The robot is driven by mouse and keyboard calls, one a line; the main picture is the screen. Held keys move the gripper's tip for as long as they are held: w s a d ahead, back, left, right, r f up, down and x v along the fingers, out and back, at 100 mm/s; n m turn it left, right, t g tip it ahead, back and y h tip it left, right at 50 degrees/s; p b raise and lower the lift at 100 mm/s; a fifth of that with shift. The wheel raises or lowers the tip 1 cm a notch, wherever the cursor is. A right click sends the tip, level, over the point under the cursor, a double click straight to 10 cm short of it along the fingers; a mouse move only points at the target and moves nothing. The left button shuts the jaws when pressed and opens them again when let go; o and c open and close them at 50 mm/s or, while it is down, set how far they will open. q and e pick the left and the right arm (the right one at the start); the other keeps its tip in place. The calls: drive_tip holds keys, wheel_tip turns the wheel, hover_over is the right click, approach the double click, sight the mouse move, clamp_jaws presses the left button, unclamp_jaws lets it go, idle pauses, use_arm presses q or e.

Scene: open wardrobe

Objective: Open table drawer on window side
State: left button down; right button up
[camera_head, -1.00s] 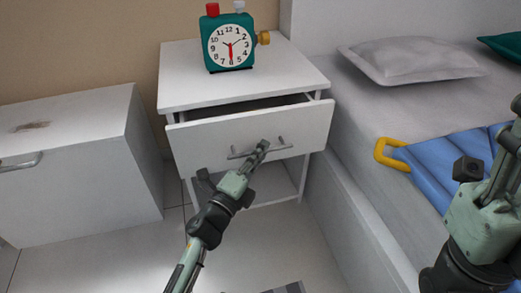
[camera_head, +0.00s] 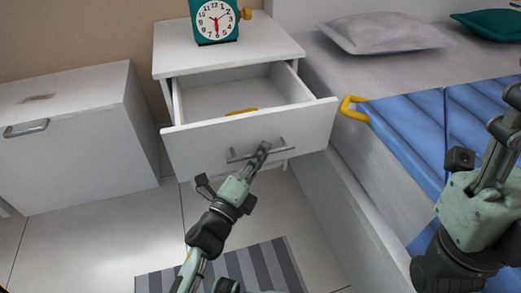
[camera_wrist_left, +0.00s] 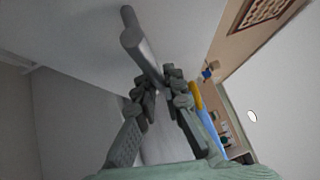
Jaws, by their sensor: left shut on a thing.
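The white bedside table (camera_head: 180,62) stands against the wall with its drawer (camera_head: 200,150) pulled well out. The inside of the drawer shows, with a yellow object (camera_head: 241,111) partly hidden behind its front. My left gripper (camera_head: 260,154) is shut on the drawer's grey bar handle (camera_head: 284,147), near its middle. In the left wrist view the handle (camera_wrist_left: 142,50) runs between the fingers of my left gripper (camera_wrist_left: 160,88). My right arm shows at the right over the bed; its gripper's fingertips are not clearly seen.
A teal alarm clock (camera_head: 215,20) stands on the table top. The bed (camera_head: 375,195) with a blue cover, a yellow handle-like loop (camera_head: 352,108) and pillows is at the right. A white cabinet (camera_head: 75,150) is at the left. A striped mat (camera_head: 225,268) lies on the floor.

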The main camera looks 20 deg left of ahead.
use_arm(q)
drive_tip(key=shift+s+d, duration=0.1)
drive_tip(key=shift+s, duration=0.05)
drive_tip(key=c, duration=1.6)
unclamp_jaws()
drive_tip(key=shift+r, duration=0.1)
